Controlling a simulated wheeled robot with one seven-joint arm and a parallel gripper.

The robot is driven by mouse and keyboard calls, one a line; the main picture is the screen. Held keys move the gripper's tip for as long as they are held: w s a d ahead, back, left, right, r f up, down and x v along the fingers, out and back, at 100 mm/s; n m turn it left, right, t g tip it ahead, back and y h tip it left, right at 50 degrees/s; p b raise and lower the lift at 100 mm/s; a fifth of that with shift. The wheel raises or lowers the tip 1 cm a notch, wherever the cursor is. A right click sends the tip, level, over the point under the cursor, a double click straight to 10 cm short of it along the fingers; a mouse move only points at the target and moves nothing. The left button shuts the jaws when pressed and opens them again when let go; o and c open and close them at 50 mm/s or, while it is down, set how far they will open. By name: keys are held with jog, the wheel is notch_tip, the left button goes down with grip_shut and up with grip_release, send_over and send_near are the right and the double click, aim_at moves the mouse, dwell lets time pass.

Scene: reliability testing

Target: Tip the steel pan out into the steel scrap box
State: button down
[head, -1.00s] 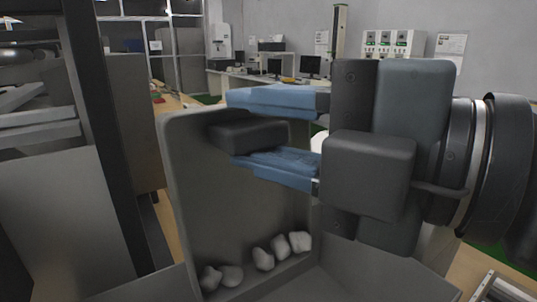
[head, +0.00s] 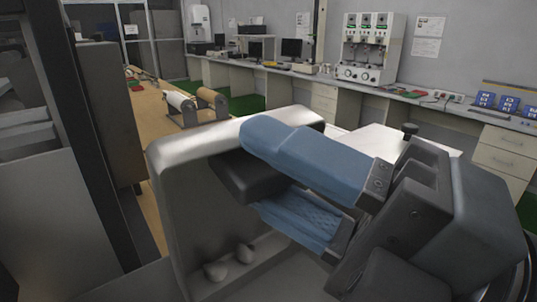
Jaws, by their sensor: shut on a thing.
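The steel pan (head: 180,215) is a grey, straight-sided pan. It stands tilted steeply in the head view, with its inside facing me. My gripper (head: 254,172) has blue fingers and is shut on the pan's dark handle (head: 232,180), at the pan's upper part. Two pale lumps (head: 216,270) show low inside the pan; my gripper hides the lower right of it. A grey panel (head: 125,288) lies below and left of the pan at the bottom edge. I cannot tell whether it is the steel scrap box.
A dark upright post (head: 85,150) and grey panels stand close on the left. Behind is a wooden table (head: 155,110) with rolls on a stand (head: 195,105). A long bench (head: 340,85) with monitors and a white control unit (head: 370,48) runs along the back wall.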

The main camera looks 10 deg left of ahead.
jog(key=s+d+f+n+g+y+b, duration=0.1)
jog(key=s+d+f+n+y+b, duration=0.2)
jog(key=b, duration=0.4)
jog(key=shift+s+d+n+y, duration=0.5)
jog(key=shift+s+d+y, duration=0.15)
jog(key=shift+d+y, duration=0.35)
jog(key=shift+a, duration=0.15)
